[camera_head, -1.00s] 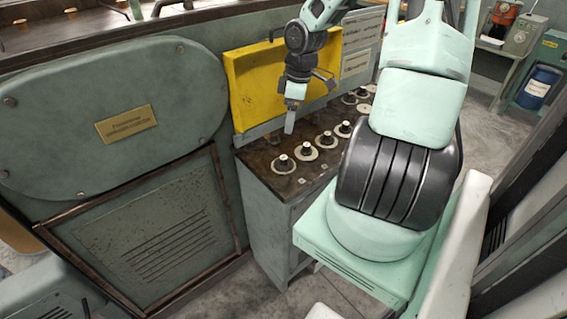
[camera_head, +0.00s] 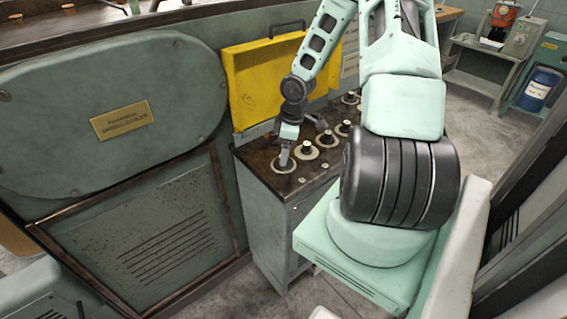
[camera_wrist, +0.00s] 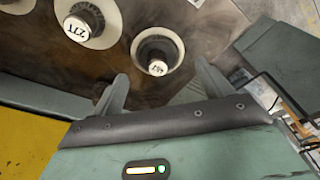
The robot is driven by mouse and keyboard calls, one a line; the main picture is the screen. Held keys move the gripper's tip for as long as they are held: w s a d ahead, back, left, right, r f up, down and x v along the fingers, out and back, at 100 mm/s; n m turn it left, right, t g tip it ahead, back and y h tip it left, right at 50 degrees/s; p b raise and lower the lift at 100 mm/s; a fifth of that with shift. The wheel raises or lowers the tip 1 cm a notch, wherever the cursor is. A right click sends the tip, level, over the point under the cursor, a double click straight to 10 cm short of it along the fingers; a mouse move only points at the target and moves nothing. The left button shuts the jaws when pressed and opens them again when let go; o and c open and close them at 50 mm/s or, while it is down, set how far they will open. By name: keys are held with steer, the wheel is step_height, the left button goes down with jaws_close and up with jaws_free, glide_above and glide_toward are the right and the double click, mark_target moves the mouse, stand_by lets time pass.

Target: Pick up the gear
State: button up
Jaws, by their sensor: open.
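Several pale, disc-shaped gears with dark hubs stand in rows on the brown top of a grey-green cabinet. My gripper (camera_head: 285,157) is over the near-left gear (camera_head: 284,168) and hides its hub. In the wrist view that gear (camera_wrist: 140,48) lies ahead of my open fingers (camera_wrist: 160,72), roughly centred between them. Its white hub face carries a printed label too small to read surely. A neighbouring gear (camera_wrist: 108,22) there has a hub that looks marked 27T. Nothing is held, and I cannot tell whether a finger touches the gear.
The cabinet (camera_head: 262,212) stands beside a large green machine (camera_head: 100,110). A yellow panel (camera_head: 262,85) rises behind the gears, close to my arm. More gears (camera_head: 306,151) stand to the right. A blue barrel (camera_head: 537,88) is far off at the right.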

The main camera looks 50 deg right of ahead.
steer(key=f, duration=0.4)
steer(key=shift+w, duration=0.4)
steer(key=c, duration=1.3)
steer(key=shift+r, duration=0.1)
step_height(320, 180, up, 12)
steer(key=p, duration=0.3)
steer(key=shift+r+p, duration=0.1)
steer(key=shift+p, duration=0.3)
